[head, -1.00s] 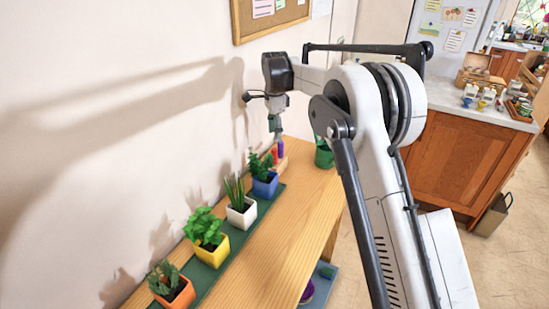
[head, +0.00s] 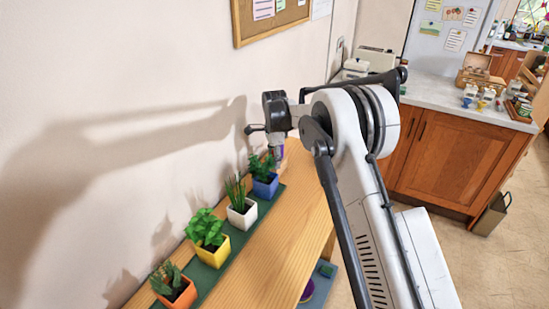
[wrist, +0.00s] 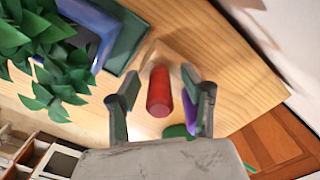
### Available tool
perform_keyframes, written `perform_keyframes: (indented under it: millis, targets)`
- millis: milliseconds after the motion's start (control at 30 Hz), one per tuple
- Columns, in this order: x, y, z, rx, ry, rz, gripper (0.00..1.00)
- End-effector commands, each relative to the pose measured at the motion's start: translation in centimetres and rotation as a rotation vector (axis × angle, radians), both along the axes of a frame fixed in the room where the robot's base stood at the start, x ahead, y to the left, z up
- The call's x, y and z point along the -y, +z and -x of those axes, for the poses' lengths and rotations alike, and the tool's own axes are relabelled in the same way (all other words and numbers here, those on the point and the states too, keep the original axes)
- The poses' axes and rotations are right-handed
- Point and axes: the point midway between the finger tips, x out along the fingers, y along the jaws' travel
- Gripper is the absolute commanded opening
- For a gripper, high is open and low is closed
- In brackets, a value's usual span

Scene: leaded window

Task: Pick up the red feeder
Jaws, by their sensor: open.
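The red feeder (wrist: 160,92) is a short red cylinder in the wrist view, standing out between my fingers beside a wooden block. My gripper (wrist: 160,73) is open, with one finger on either side of the feeder and a gap visible at each side. A purple piece (wrist: 189,112) is partly hidden behind the right finger. In the head view my gripper (head: 276,147) is low over the far end of the wooden shelf, near purple; the red feeder is hidden there.
A blue pot (head: 265,187) with a leafy plant stands close to my gripper. White (head: 242,217), yellow (head: 212,252) and orange (head: 178,294) pots line the green mat along the wall. The shelf's right side (head: 290,232) is bare.

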Motion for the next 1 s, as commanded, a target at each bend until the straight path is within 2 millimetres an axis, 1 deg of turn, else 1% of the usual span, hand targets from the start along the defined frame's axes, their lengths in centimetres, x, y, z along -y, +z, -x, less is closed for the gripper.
perform_keyframes:
  millis: [67,233,267,533,833,933,1000]
  targets:
    - [0.0,-0.4,0.0,0.0,0.0,0.0,0.43]
    - [0.0,-0.4,0.0,0.0,0.0,0.0,0.43]
    - [0.0,-0.4,0.0,0.0,0.0,0.0,0.4]
    - [0.0,-0.4,0.0,0.0,0.0,0.0,0.04]
    - [0.0,-0.1,0.0,0.0,0.0,0.0,0.04]
    - [0.0,0.7,0.0,0.0,0.0,0.0,0.04]
    - [0.0,1.8,0.0,0.0,0.0,0.0,0.04]
